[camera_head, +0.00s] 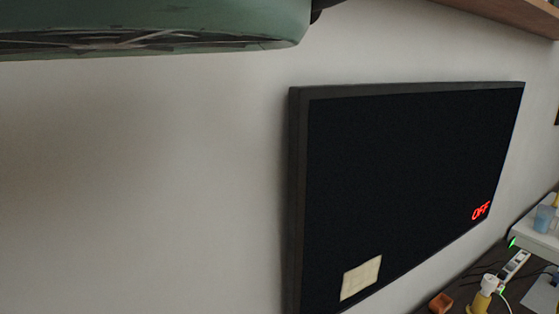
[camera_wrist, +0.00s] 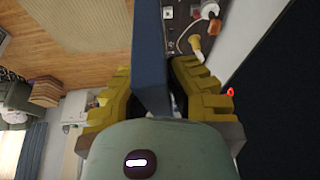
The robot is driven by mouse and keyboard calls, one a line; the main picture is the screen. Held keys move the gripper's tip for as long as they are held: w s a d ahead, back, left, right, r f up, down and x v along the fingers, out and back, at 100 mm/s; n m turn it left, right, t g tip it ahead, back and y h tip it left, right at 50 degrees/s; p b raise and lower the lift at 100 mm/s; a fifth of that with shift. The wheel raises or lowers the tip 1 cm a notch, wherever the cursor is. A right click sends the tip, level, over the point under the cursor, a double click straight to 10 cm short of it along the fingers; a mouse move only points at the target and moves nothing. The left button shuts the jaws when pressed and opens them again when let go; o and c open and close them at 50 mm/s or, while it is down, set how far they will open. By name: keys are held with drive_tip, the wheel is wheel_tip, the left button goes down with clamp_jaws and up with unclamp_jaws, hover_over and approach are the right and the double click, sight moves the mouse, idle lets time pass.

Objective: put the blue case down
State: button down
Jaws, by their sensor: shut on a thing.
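The blue case (camera_wrist: 150,55) shows in the wrist view as a dark blue slab seen nearly edge-on, running from the top edge down between my fingers. My gripper (camera_wrist: 154,92), with yellow ridged fingers on both sides of the case, is shut on it. The lower end of the case is hidden behind the green gripper body. The case stands out in the air over the room. Neither the case nor my fingers show in the head view.
A black screen (camera_head: 410,180) with red "OFF" and a pale note (camera_head: 360,278) is on the white wall. A dark desk (camera_head: 470,285) at lower right holds a power strip (camera_head: 514,264), a yellow-and-white object (camera_head: 483,293) and an orange block (camera_head: 441,302). A wooden shelf (camera_head: 510,12) is above.

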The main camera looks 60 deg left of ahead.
drive_tip(key=r+p, duration=0.1)
drive_tip(key=r, duration=0.1)
drive_tip(key=r+p, duration=0.2)
drive_tip(key=s+r+p, duration=0.1)
drive_tip(key=r+p, duration=0.1)
drive_tip(key=r, duration=0.1)
drive_tip(key=shift+f, duration=0.1)
